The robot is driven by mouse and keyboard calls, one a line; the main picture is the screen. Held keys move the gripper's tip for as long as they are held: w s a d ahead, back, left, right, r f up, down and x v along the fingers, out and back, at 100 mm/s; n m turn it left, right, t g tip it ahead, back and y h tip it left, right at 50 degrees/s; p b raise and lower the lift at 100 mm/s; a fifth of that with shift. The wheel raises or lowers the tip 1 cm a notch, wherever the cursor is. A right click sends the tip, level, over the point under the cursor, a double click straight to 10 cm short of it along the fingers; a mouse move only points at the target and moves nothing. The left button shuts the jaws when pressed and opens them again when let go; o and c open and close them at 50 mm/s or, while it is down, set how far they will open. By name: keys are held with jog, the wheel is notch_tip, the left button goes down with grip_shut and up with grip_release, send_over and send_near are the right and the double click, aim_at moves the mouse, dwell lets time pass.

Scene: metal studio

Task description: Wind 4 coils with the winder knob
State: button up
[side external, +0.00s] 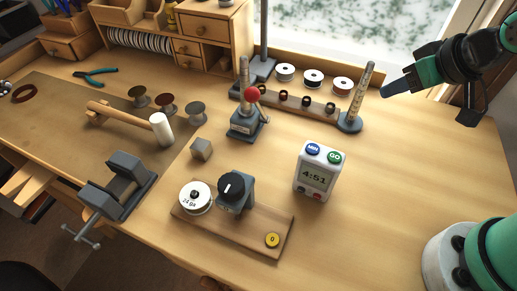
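The winder stands on a wooden board (262,238) at the front middle of the bench in the side external view. Its black winder knob (232,185), with a white mark, sits on a blue-grey block (234,207). A white wire spool (195,201) labelled "24 ga" is left of the knob. No coil shows clearly on the winder. My gripper (427,107) is at the upper right, well above the bench and far from the knob. Its dark fingers are spread apart with nothing between them.
A white timer (318,171) reading 4:51 stands right of the winder. Behind are a red-knobbed press (247,112), a ring mandrel (358,98) and a wooden rack (287,99). A vise (118,185), mallet (161,128) and metal cube (202,149) lie left. The bench's right side is clear.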

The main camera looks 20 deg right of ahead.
jog(key=o, duration=0.6)
jog(key=a+n, duration=0.1)
jog(key=a+r+n, duration=0.1)
jog(key=w+a+n+g, duration=0.1)
jog(key=a, duration=0.1)
jog(key=shift+w+r+n+y, duration=0.1)
jog(key=shift+r+n+y, duration=0.1)
jog(key=shift+n+y, duration=0.15)
jog(key=n+g, duration=0.6)
jog(key=n, duration=1.3)
send_over(232, 182)
jog(key=shift+w+d+r, duration=0.2)
jog(key=shift+d+r, duration=0.1)
jog(key=shift+r, duration=0.15)
jog(key=shift+s+a+f+n+h, duration=0.2)
jog(key=shift+a+n+h, duration=0.1)
jog(key=shift+h, duration=0.15)
jog(key=shift+a+f, duration=0.1)
jog(key=shift+f, duration=2.6)
grip_shut()
